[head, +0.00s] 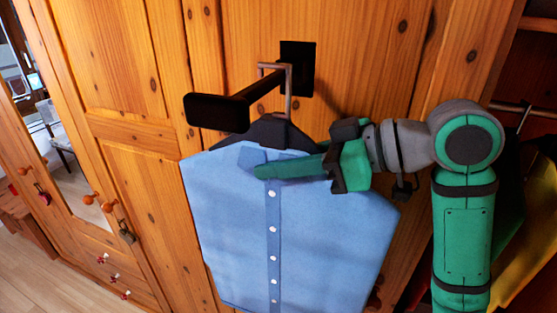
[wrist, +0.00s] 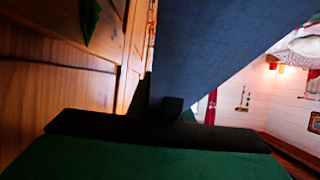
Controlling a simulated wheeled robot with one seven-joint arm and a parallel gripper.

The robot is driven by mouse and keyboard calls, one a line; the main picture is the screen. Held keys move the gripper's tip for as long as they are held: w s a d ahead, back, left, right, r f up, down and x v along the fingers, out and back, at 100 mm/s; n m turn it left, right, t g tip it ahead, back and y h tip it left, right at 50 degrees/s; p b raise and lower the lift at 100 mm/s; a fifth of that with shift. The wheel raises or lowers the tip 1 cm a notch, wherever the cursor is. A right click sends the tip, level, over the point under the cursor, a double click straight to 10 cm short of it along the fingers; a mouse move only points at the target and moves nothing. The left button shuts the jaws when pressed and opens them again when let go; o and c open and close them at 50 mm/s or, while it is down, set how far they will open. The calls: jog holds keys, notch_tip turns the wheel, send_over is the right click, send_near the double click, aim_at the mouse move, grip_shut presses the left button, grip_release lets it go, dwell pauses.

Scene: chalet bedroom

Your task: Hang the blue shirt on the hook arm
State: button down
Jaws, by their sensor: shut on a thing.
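The blue shirt (head: 235,220), with a row of white buttons, hangs upright on a black hanger (head: 270,133). The hanger's metal hook (head: 289,95) loops over the black hook arm (head: 262,87), between its wall plate and its wide end plate (head: 217,112). I cannot tell whether the hook rests on the arm. My gripper (head: 300,166) comes from the right and is shut on the shirt near its top, with one green finger across the front. In the wrist view the shirt (wrist: 225,50) is a dark blue sheet above the gripper (wrist: 165,118).
Wooden wardrobe doors (head: 140,100) stand behind the shirt, with a mirror (head: 62,145) at the left. Other clothes (head: 520,235) hang in an open compartment at the right. The floor (head: 40,282) at lower left is clear.

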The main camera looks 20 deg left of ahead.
jog(key=c, duration=1.5)
grip_release()
jog(key=shift+c, duration=0.2)
